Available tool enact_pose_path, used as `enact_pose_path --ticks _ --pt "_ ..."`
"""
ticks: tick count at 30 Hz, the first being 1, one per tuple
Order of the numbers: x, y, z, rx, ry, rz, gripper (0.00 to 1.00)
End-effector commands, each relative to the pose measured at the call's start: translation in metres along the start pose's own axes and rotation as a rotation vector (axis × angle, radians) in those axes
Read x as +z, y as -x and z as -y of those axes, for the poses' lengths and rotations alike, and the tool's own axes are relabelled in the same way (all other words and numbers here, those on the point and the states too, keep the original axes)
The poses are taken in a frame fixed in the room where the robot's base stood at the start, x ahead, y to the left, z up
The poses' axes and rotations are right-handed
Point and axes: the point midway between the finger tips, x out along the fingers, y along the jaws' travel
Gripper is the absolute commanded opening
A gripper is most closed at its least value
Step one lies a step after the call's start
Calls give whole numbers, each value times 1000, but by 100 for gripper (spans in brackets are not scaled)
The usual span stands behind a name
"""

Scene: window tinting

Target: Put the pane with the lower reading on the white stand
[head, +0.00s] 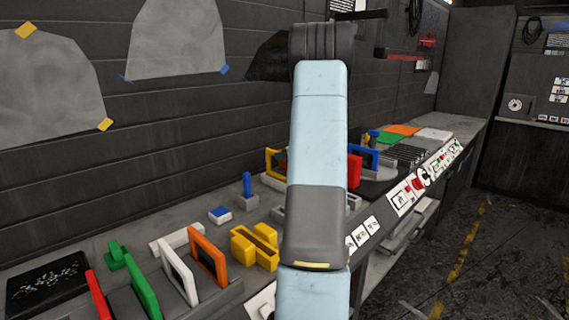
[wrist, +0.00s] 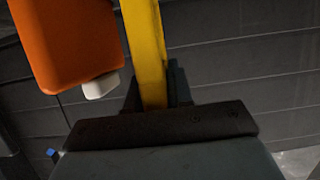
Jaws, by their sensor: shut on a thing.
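My gripper (wrist: 154,92) is shut on a yellow bar (wrist: 145,45), which looks like the edge of a yellow-framed pane. In the head view my arm hides the gripper; a yellow frame (head: 271,162) shows just left of the arm. An orange body with a white tip (wrist: 68,45) is close to the left of the held bar in the wrist view. Framed panes in orange (head: 208,258), white (head: 178,274) and green (head: 143,285) stand upright at the front left. A long white block (head: 174,241) lies behind them; I cannot tell if it is the white stand. No reading is legible.
A yellow slotted block (head: 254,246), a blue-and-white block (head: 220,214) and a blue-handled tool (head: 247,186) are on the bench. A red piece (head: 354,171) and blue frame (head: 367,157) stand right of my arm. The dark wall rises behind the bench.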

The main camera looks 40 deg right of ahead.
Motion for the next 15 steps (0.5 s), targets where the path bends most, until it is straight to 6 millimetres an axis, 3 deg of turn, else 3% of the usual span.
enact_pose_path --ticks 6,15 --pt "26 -11 0 -1 -1 0 0" --pt "28 -12 0 0 1 0 0"
